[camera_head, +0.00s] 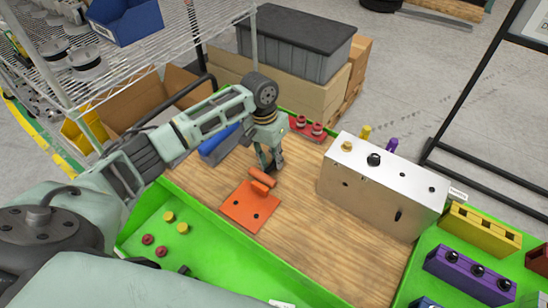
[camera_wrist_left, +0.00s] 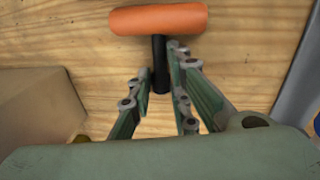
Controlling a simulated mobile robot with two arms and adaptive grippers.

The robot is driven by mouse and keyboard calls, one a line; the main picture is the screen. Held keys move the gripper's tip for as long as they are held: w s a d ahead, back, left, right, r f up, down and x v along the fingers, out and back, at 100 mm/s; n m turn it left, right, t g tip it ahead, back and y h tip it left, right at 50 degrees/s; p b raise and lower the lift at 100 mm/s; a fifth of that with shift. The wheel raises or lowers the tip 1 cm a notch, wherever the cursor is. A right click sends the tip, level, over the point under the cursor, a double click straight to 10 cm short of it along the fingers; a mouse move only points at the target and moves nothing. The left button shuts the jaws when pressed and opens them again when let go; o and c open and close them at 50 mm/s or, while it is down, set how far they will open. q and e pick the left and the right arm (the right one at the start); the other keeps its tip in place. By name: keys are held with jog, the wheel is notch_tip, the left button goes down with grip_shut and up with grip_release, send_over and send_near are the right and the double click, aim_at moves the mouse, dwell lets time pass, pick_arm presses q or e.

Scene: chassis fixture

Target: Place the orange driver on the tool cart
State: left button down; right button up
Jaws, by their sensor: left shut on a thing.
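The orange driver (camera_head: 262,180) has a T-shaped orange handle and a black shaft; it also shows in the left wrist view (camera_wrist_left: 160,20). My left gripper (camera_head: 270,163) is shut on the driver's black shaft, with the fingers on both sides of it below the handle in the wrist view (camera_wrist_left: 161,78). The driver is over the wooden top near an orange plate (camera_head: 240,208) with dark holes. I cannot tell whether it touches the surface. The green-edged wooden work surface (camera_head: 290,240) lies below; I cannot tell whether it is the tool cart. My right gripper is out of view.
A metal box (camera_head: 375,190) with knobs stands on the right of the wood. Yellow (camera_head: 480,230) and purple (camera_head: 465,277) blocks lie farther right. Several red and yellow knobs sit in the green tray (camera_head: 200,260). A wire shelf (camera_head: 140,60) and a grey bin (camera_head: 295,45) stand behind.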

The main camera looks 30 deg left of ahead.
pick_arm(q)
jog(key=c, duration=1.6)
grip_release()
jog(key=shift+f, duration=0.1)
jog(key=shift+c, duration=0.2)
notch_tip(320, 180, up, 12)
jog(key=a+b, duration=0.1)
jog(key=shift+a, duration=0.4)
